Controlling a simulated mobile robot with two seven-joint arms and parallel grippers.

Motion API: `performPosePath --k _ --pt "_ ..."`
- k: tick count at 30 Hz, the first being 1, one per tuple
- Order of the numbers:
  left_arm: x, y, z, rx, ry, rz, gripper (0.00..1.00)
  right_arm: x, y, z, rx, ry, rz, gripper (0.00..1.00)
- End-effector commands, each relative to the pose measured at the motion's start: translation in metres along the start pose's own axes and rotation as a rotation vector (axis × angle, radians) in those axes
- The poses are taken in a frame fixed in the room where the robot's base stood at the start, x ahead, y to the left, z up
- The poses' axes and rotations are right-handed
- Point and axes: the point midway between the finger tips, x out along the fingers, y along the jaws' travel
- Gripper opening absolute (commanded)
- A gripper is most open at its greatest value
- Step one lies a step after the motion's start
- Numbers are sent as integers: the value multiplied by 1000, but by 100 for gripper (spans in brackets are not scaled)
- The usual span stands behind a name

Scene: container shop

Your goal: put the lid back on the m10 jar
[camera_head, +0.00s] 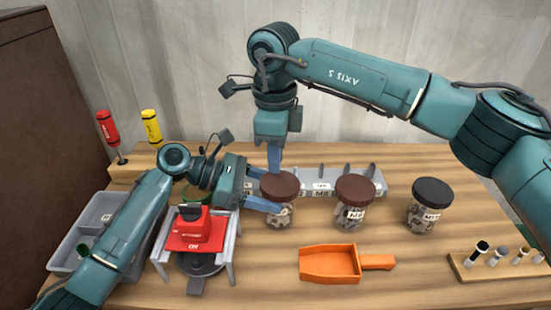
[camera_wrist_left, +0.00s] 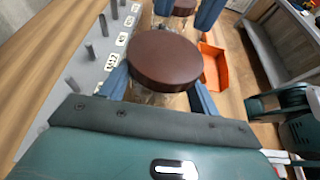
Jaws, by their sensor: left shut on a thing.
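A glass jar of small parts (camera_head: 281,215) stands on the table with a brown lid (camera_head: 281,184) sitting level on top. The lid fills the middle of the left wrist view (camera_wrist_left: 165,60). My left gripper (camera_head: 264,198) is shut on this jar from the left, its fingers on either side of the glass below the lid. The jar's label is hidden. My right gripper (camera_head: 274,160) points down just above the lid; its fingers (camera_wrist_left: 186,14) appear apart in the left wrist view. A second brown-lidded jar (camera_head: 354,209) stands to the right; its label is too small to read surely.
A dark-lidded jar (camera_head: 427,213) stands farther right. An orange scoop (camera_head: 331,263) lies in front. A grey rack with pegs (camera_head: 322,181) is behind the jars. A red device in a grey frame (camera_head: 194,242) and a grey bin (camera_head: 68,253) are at left. A wooden rack (camera_head: 502,263) is front right.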

Motion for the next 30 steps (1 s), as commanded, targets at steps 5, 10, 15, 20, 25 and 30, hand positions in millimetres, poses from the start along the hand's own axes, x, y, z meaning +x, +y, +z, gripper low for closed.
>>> performPosePath --k 5,10,15,20,25,30 --pt "0 0 1 1 -1 1 73 0 0 0 0 -1 0 15" --pt "0 0 0 1 -1 1 87 0 0 0 -1 -1 0 15" --pt "0 0 0 0 0 1 87 0 0 0 -1 -1 0 15" --pt "-6 0 0 0 1 2 87 0 0 0 -1 -1 0 15" --pt "-33 1 -1 1 3 4 87 2 0 0 -1 -1 0 15" --pt "-73 1 -1 0 2 5 87 4 0 0 0 -1 0 15"
